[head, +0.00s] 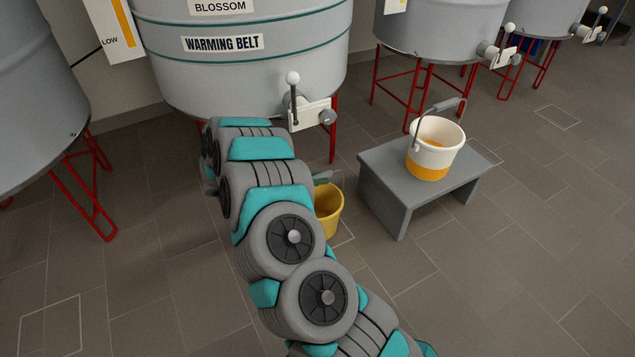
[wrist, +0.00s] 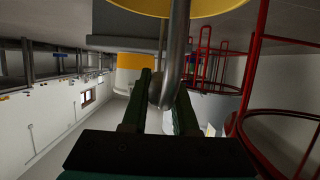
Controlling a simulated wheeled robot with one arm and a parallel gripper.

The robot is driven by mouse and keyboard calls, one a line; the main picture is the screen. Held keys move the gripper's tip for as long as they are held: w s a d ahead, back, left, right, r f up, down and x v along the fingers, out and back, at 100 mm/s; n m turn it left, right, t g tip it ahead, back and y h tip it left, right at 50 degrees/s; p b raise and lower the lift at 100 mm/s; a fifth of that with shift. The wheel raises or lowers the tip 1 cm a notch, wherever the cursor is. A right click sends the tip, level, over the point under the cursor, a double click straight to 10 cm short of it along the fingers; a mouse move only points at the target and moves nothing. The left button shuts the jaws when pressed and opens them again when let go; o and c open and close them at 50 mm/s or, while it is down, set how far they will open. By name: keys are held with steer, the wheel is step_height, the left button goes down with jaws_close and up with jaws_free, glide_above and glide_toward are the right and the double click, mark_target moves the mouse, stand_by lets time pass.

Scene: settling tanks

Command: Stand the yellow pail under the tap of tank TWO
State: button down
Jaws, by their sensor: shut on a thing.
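The yellow pail (head: 329,210) is partly hidden behind my arm in the head view, low in front of the tank with the warming belt (head: 250,70). I cannot tell whether it touches the floor. My gripper (wrist: 164,80) is shut on the pail's grey handle, and yellow of the pail (wrist: 215,6) shows at the top edge of the wrist view. That tank's tap (head: 312,113), with a white-knobbed lever, is above and slightly left of the pail in the head view. No tank number is readable.
A grey stool (head: 385,178) stands right of the yellow pail, with a white-and-orange pail (head: 435,150) on it. More tanks on red legs stand left and back right. The right foreground floor is clear.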

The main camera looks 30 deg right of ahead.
steer(key=shift+f, duration=0.65)
steer(key=c, duration=0.7)
jaws_free()
steer(key=shift+f, duration=0.1)
